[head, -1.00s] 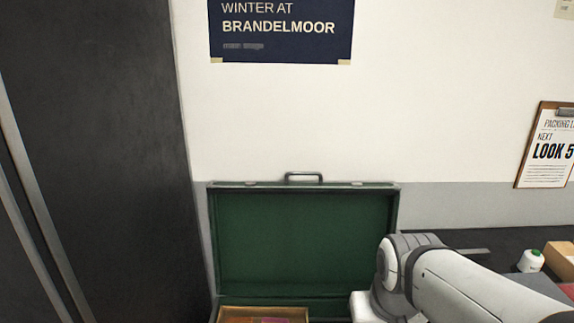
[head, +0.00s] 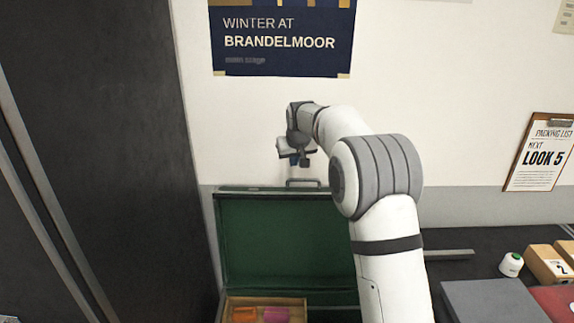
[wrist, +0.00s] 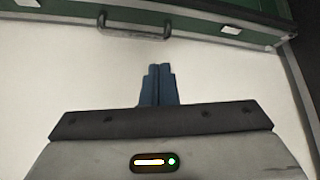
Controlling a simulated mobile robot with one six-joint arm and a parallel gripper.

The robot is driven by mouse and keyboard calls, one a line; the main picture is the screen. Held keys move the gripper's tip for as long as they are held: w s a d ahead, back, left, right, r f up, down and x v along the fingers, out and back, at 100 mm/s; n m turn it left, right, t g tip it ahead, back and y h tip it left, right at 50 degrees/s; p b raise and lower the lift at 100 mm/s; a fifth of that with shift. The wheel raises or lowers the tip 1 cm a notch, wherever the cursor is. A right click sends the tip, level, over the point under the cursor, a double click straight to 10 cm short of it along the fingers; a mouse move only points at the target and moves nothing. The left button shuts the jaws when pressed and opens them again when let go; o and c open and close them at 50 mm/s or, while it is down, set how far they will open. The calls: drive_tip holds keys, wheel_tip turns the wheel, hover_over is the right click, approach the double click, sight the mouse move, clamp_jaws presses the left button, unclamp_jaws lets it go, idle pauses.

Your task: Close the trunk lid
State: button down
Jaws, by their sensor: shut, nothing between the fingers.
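The green trunk lid (head: 285,240) stands open and upright against the wall in the head view, with a grey handle (head: 303,183) on its top edge. In the wrist view the lid's edge (wrist: 210,27) and the handle (wrist: 134,28) run across the top. My gripper (head: 300,163) is above the lid's top edge, close to the wall and apart from the handle. Its blue fingers (wrist: 158,85) are together with nothing between them, and point toward the lid edge in the wrist view. My arm hides the right part of the trunk.
A box (head: 264,303) with orange and pink items sits inside the trunk. A dark cabinet (head: 100,150) stands close on the left. At the right, the dark counter holds a thread spool (head: 511,264), wooden blocks (head: 549,263) and a grey flat item (head: 490,303).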

drive_tip(key=p+x, duration=0.1)
drive_tip(key=x, duration=0.2)
drive_tip(key=p+x, duration=0.1)
drive_tip(key=x, duration=0.3)
drive_tip(key=w+a+p+x, duration=0.1)
drive_tip(key=x, duration=0.2)
drive_tip(key=shift+w+r+p, duration=0.2)
drive_tip(key=shift+p, duration=0.1)
drive_tip(key=shift+w+f, duration=0.1)
drive_tip(key=shift+f, duration=0.15)
drive_tip(key=shift+a, duration=0.2)
